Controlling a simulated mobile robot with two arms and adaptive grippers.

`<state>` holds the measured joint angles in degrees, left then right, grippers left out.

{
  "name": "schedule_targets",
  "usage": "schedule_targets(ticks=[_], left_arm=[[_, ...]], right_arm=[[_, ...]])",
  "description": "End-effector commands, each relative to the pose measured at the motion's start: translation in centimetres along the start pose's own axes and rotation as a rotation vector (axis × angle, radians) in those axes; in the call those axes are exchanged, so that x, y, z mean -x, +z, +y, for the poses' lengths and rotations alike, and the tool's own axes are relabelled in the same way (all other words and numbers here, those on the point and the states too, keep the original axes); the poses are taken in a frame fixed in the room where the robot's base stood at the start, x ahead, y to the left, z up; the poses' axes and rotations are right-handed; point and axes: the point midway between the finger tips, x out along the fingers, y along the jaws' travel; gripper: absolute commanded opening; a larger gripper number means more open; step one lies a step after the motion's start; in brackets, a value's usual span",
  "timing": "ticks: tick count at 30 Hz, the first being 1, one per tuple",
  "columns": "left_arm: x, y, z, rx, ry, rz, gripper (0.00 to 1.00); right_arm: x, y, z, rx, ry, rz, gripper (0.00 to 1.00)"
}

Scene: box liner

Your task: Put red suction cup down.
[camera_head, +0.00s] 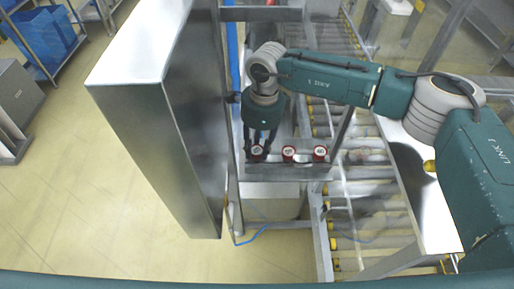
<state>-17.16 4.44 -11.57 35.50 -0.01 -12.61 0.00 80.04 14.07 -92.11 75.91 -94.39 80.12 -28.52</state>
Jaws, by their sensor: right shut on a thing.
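Three red suction cups with pale tops stand in a row on a metal ledge beside the roller conveyor. My right gripper (258,148) points down at the left end of the row and is shut on the left red suction cup (257,152), which is partly covered by the fingers. The middle red suction cup (289,153) and the right red suction cup (319,153) stand free to the right of it. I cannot tell whether the held cup touches the ledge (300,173). My left gripper is not in view.
A tall metal cabinet (195,125) stands close on the left of my right gripper. A roller conveyor (362,205) runs behind and to the right, with metal frame posts around it. A blue hose (275,226) hangs below the ledge. Open floor lies at left.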

Motion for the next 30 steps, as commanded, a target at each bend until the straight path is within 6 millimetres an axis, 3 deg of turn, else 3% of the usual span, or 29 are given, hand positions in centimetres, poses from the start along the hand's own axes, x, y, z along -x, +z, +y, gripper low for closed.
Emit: schedule_targets(ticks=[13,14,17,26,30], left_arm=[[-1.0,0.1,-0.2,0.001,-0.003,-0.001,0.40],[-1.0,0.1,-0.2,0.001,-0.003,-0.001,0.40],[-0.8,0.1,-0.3,0.002,-0.004,-0.001,0.40],[-0.7,0.1,-0.3,0.002,-0.004,-0.001,0.40],[0.6,0.0,-0.3,0.002,-0.004,-0.001,0.40]], right_arm=[[-0.7,0.0,0.0,0.001,-0.001,-0.001,0.03],[-0.6,0.0,0.0,0.001,-0.001,0.000,0.30],[-0.5,0.0,0.0,0.001,-0.001,0.000,0.47],[-0.4,0.0,0.0,0.001,0.000,0.000,0.47],[0.6,0.1,0.0,0.000,0.000,0.000,0.47]])
